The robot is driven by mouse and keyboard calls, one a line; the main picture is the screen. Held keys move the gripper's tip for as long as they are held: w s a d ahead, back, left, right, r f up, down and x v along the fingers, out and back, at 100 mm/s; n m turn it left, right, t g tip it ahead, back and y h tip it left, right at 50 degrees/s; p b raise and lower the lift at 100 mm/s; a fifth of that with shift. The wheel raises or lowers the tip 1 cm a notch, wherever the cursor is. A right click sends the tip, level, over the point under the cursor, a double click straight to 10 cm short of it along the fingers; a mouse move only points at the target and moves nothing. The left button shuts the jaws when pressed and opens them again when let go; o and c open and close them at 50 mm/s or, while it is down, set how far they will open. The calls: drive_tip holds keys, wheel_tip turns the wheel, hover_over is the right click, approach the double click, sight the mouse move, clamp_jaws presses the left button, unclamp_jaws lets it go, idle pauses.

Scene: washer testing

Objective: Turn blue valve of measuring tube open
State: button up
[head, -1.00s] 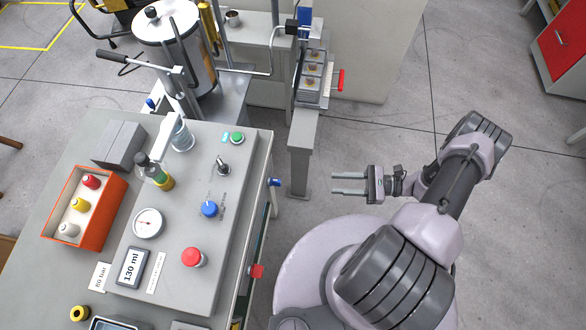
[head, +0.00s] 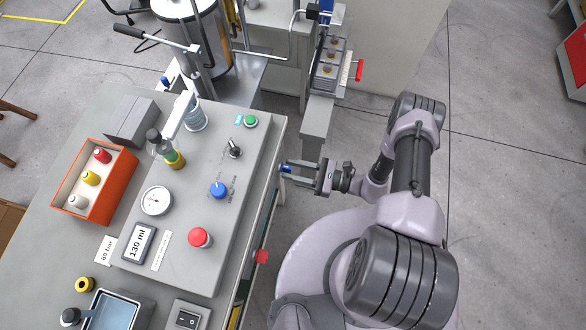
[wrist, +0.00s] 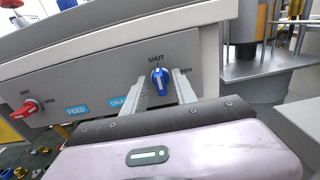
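The blue valve (wrist: 159,80) sticks out of the grey side panel in the wrist view, with its handle pointing up toward the SHUT label (wrist: 156,59). The partly covered OPEN label (wrist: 187,71) is to its right. My gripper (wrist: 167,79) is open, with one finger on each side of the valve; firm contact cannot be made out. In the head view the blue valve (head: 285,169) shows at the console's right side, at the fingertips of my gripper (head: 290,172). I cannot tell which vessel is the measuring tube.
A red valve (wrist: 26,109) sits farther left on the same panel, beyond the FEED label (wrist: 76,111). The console top (head: 185,265) carries a blue knob (head: 218,190) and a red button (head: 200,238). A grey post (head: 316,130) stands just behind my gripper.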

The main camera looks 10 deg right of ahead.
drive_tip(key=shift+c, duration=0.2)
clamp_jaws()
drive_tip(key=shift+m+b, duration=0.3)
drive_tip(key=shift+m, duration=0.1)
drive_tip(key=shift+w+f+m+b, duration=0.15)
drive_tip(key=shift+m+b, duration=1.45)
drive_tip(key=shift+m, duration=2.65)
drive_tip(key=shift+w+f+m+b, duration=0.1)
drive_tip(key=shift+m+b, duration=1.5)
drive_tip(key=shift+m, duration=2.65)
drive_tip(key=shift+o, duration=0.2)
unclamp_jaws()
